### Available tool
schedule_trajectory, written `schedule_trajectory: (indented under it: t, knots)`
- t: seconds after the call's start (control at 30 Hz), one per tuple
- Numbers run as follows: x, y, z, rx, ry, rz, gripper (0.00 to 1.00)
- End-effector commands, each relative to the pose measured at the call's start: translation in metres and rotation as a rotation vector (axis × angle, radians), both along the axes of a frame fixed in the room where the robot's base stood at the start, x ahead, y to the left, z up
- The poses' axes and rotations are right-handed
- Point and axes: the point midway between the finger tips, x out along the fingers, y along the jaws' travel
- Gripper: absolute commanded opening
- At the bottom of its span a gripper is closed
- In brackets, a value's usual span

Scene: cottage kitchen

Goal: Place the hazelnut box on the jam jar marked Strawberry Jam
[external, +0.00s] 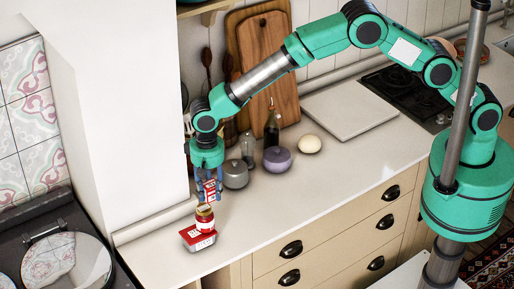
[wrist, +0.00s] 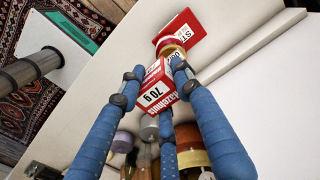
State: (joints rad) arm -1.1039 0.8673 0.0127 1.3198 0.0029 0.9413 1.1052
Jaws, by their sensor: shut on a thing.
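My gripper (external: 208,187) points down and is shut on the hazelnut box (external: 210,194), a small red and white carton. In the wrist view the hazelnut box (wrist: 154,91) shows "70 g" and part of "Hazelnuts" between the blue fingers. In the wrist view the jar (wrist: 172,46) is partly hidden behind the box. I cannot tell whether box and jar touch.
A red-topped container (external: 198,239) is right by the jar, near the counter's front edge; it shows "ST" in the wrist view (wrist: 182,31). A white wall block is at left.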

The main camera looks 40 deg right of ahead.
Motion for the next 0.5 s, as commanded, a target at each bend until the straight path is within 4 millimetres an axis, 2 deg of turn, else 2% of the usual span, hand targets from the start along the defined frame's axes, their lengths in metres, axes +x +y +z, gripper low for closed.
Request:
schedule_trajectory:
  t: [0.23,0.5]
  knots:
    - [0.011,0.019,-0.001,0.001,-0.001,0.000,0.06]
    - [0.012,0.022,-0.002,0.000,0.000,0.000,0.06]
